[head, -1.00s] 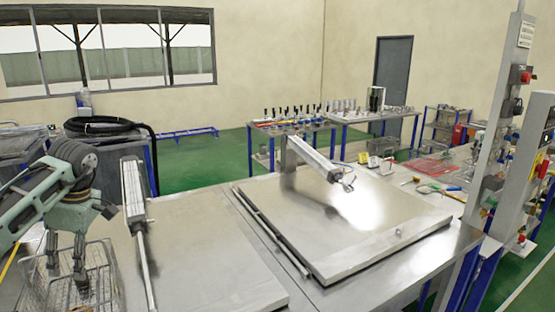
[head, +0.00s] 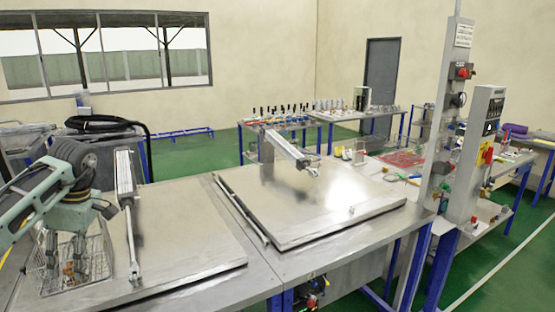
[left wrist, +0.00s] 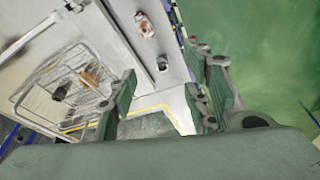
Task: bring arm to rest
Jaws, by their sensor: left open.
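My left gripper (head: 65,264) is at the lower left of the head view, pointing down, its fingers apart and nothing seen between them. In that view it overlaps the wire basket (head: 101,262); how deep it reaches cannot be told. In the left wrist view the open fingers (left wrist: 160,92) show at the middle, and the wire basket (left wrist: 88,52) lies to their left with small brown and dark items inside. My right arm and gripper are not in view.
Two metal lids, left (head: 185,245) and right (head: 290,215), lie on the steel bench, with a pneumatic cylinder (head: 125,178) by the left one. A control post (head: 450,110) stands at the right.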

